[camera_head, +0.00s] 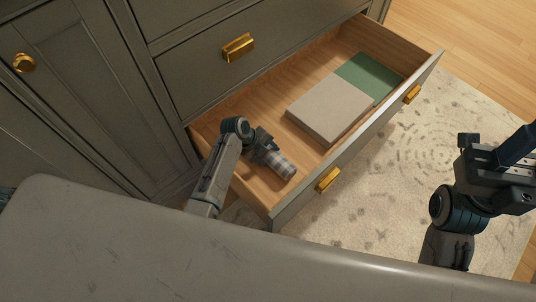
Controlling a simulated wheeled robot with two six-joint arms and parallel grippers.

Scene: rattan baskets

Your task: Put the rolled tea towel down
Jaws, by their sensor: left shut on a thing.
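The rolled tea towel (283,165) is a small grey checked roll. It is at the near left end of the open wooden drawer (237,187), inside the drawer's outline. My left gripper (268,154) reaches in over the drawer's near left part and is shut on the roll. I cannot tell whether the roll touches the drawer floor. My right gripper (517,152) is at the right edge, over the rug and clear of the drawer. Its fingertips are partly cut off, so its opening is unclear.
A beige folded cloth or book-like block (328,105) and a green one (370,78) lie in the drawer's far part. The drawer front (360,137) has brass pulls. Grey cabinets (85,85) stand behind. A patterned rug (400,170) lies below. Bare drawer floor surrounds the roll.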

